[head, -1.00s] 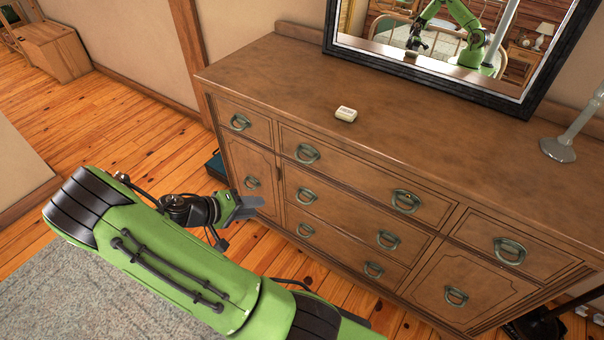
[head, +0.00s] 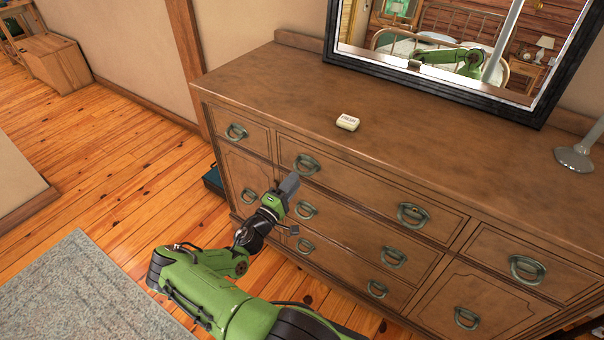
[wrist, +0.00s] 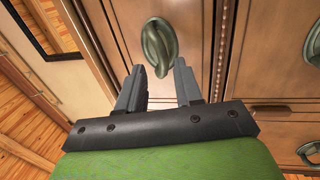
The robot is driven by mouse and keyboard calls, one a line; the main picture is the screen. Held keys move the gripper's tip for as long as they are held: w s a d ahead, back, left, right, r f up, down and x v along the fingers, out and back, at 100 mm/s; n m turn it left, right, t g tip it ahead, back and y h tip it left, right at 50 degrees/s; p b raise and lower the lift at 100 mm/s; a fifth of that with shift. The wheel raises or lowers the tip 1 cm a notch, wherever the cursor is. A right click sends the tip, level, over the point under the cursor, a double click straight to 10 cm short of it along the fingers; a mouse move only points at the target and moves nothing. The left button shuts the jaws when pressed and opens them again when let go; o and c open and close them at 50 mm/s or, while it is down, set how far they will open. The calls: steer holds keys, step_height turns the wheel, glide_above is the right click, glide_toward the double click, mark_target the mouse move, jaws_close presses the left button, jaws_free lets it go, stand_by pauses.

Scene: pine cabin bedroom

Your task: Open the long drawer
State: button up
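The long drawer (head: 362,188) is the wide top-middle drawer of the brown dresser and is shut. It has two ring handles, a left one (head: 306,164) and a right one (head: 413,215). My gripper (head: 289,186) shows in front of the dresser, just below and left of that left handle in the head view. In the wrist view my gripper (wrist: 158,88) is open, its two grey fingers apart with nothing between them.
The dresser top (head: 240,85) carries a small white block (head: 347,123), a framed mirror (head: 440,78) and a glass stand (head: 575,157). Other drawers and doors are shut. A dark teal box (head: 213,180) sits on the floor left of the dresser. A grey rug (head: 75,290) lies in front.

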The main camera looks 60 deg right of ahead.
mark_target(302, 170)
steer(key=x, duration=0.5)
steer(key=shift+d+b, duration=0.3)
steer(key=shift+c, duration=0.2)
jaws_close()
